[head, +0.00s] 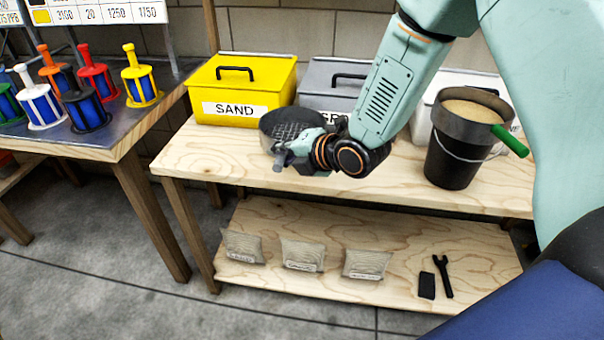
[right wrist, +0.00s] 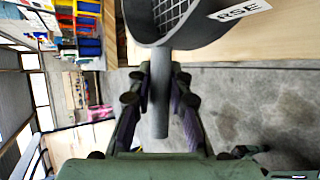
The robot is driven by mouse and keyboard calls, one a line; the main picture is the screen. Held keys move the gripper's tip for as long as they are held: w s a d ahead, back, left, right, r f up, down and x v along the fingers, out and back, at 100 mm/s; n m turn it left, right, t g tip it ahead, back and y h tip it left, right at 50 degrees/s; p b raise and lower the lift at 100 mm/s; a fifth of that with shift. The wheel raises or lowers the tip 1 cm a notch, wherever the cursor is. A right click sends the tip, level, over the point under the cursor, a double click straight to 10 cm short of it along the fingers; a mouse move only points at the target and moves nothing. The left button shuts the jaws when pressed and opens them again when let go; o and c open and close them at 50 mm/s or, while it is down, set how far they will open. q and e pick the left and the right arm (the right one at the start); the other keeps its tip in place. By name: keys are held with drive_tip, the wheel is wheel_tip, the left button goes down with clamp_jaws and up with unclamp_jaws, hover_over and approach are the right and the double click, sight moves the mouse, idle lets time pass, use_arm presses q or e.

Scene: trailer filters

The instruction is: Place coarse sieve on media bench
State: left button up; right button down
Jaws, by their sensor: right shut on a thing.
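The coarse sieve (head: 290,123) is a dark round pan with a mesh and a grey handle. In the head view it is at the front of the yellow and grey boxes, over the wooden media bench (head: 215,158). My right gripper (head: 286,157) is shut on its handle near the bench's front edge. In the right wrist view the handle (right wrist: 158,105) lies between the fingers, and the sieve (right wrist: 175,22) shows mesh and a white label ending in "RSE". I cannot tell whether the sieve touches the bench. My left gripper is not in view.
Behind stand a yellow SAND box (head: 240,90), a grey box (head: 325,88) and a white box. A black bucket (head: 450,160) bears a green-handled sieve (head: 478,112) with sand. Bags (head: 302,255) and tools lie on the lower shelf. A side table (head: 130,140) holds coloured filters.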

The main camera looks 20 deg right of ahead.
drive_tip(key=f+b, duration=0.1)
drive_tip(key=f, duration=0.5)
drive_tip(key=shift+d, duration=0.2)
drive_tip(key=shift+s+a+f+b, duration=0.1)
drive_tip(key=shift+f+b, duration=0.05)
drive_tip(key=shift+b, duration=0.25)
drive_tip(key=c, duration=1.3)
unclamp_jaws()
drive_tip(key=shift+f, duration=0.1)
drive_tip(key=shift+o, duration=0.2)
